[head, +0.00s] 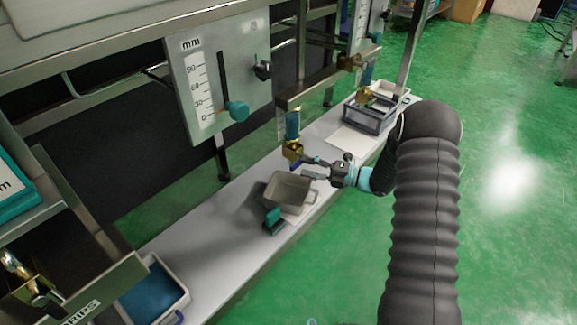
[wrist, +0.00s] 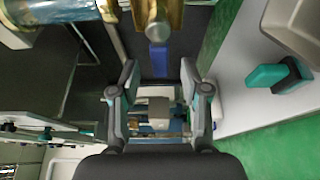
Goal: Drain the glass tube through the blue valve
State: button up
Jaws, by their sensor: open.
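The glass tube (head: 292,123) hangs upright below a metal rail, with amber and blue bands showing. A brass valve (head: 293,150) sits at its lower end; it also shows at the top of the wrist view (wrist: 158,15). The valve's blue lever (wrist: 158,58) points toward my gripper (wrist: 159,74). In the wrist view the lever lies between the lines of my two open fingers, near the tips, with gaps on both sides. In the head view my gripper (head: 307,167) is right of the valve, and the lever is hard to tell from a finger.
A grey pan (head: 287,189) stands on the bench below the valve, beside a teal-handled item (head: 273,220). A gauge panel (head: 219,80) hangs left. A dark crate (head: 370,117) stands farther back, and a blue-lined tray (head: 155,292) at front left.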

aim_at(299, 165)
jog(key=shift+x, duration=2.05)
